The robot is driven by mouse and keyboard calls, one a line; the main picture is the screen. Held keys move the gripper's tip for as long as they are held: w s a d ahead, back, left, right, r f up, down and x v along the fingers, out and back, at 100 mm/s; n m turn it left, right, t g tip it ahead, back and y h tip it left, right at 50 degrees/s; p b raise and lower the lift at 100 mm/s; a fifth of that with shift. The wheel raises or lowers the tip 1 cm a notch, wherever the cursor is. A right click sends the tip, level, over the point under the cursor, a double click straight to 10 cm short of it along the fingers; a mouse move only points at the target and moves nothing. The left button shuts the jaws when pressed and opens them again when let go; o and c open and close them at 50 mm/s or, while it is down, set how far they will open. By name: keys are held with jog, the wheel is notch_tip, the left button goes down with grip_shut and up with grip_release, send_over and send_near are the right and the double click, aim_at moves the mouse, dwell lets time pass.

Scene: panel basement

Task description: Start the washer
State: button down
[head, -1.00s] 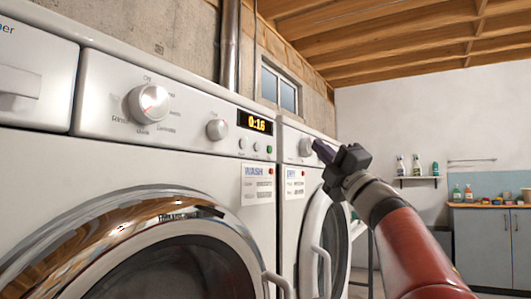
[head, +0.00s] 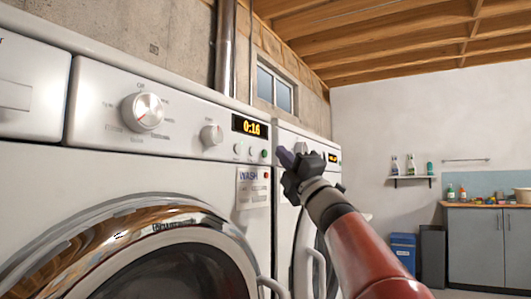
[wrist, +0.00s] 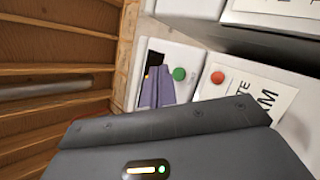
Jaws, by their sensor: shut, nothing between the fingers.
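The washer (head: 45,185) is the white front-loader at the left in the head view, with a "WASH" label (head: 252,188). Its panel has a large dial (head: 143,111), a smaller knob (head: 211,135), a lit display (head: 249,126) reading 0:16 and a green button (head: 264,153). My gripper (head: 287,158) is shut and empty, just right of that button, in front of the neighbouring machine's panel. In the wrist view the purple fingers (wrist: 157,88) are together beside a green button (wrist: 179,74) and a red dot (wrist: 217,77). I cannot tell whether they touch the panel.
A second white machine (head: 283,215) stands right of the washer, partly behind my arm. The washer's round door (head: 165,225) is below its panel. At the right are a blue bin (head: 403,250), a grey cabinet (head: 476,240) and a wall shelf (head: 411,178).

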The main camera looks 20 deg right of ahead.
jog(key=shift+w+a, duration=0.35)
jog(key=shift+w, duration=0.1)
dwell(1.8)
jog(key=shift+w+a, duration=0.25)
jog(key=shift+w, duration=0.05)
